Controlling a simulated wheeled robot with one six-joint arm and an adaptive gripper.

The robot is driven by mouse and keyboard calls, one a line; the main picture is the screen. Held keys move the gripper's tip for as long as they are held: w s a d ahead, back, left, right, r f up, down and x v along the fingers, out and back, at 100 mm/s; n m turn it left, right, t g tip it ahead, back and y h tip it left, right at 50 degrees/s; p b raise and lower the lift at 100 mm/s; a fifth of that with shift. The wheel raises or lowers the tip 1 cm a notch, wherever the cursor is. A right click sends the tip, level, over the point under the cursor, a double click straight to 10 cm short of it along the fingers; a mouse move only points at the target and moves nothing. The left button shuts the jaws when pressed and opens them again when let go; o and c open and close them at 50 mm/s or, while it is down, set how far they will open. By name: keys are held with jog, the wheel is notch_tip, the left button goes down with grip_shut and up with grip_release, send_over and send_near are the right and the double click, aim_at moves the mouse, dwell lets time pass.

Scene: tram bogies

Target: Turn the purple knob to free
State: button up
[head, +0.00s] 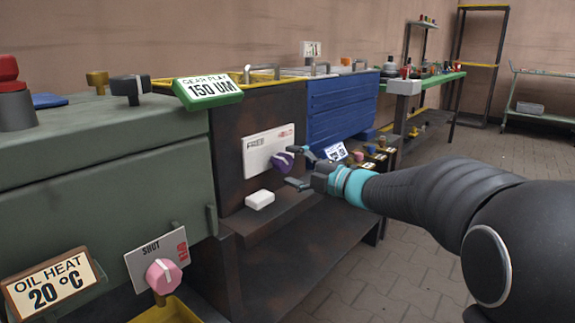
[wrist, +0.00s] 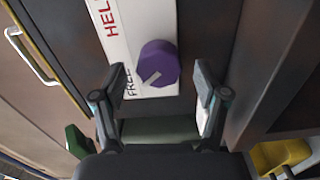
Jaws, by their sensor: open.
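The purple knob (head: 281,163) sits on a white plate (head: 262,151) on the dark brown cabinet front. In the wrist view the purple knob (wrist: 159,62) has a white pointer mark towards the lower left, roughly at the black word FREE on the plate (wrist: 138,20). Red letters HEL show farther up the plate; the rest of that word is cut off. My gripper (head: 292,167) is open in front of the knob. In the wrist view my gripper (wrist: 160,72) has one finger on each side of the knob, with gaps visible; I cannot tell the depth between them.
A white block (head: 260,200) rests on the ledge below the plate. A pink knob (head: 163,276) with a SHUT plate (head: 157,255) is at the lower left. Blue drawers (head: 335,108) stand to the right. Paved floor (head: 365,285) is open in front.

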jog(key=v, duration=1)
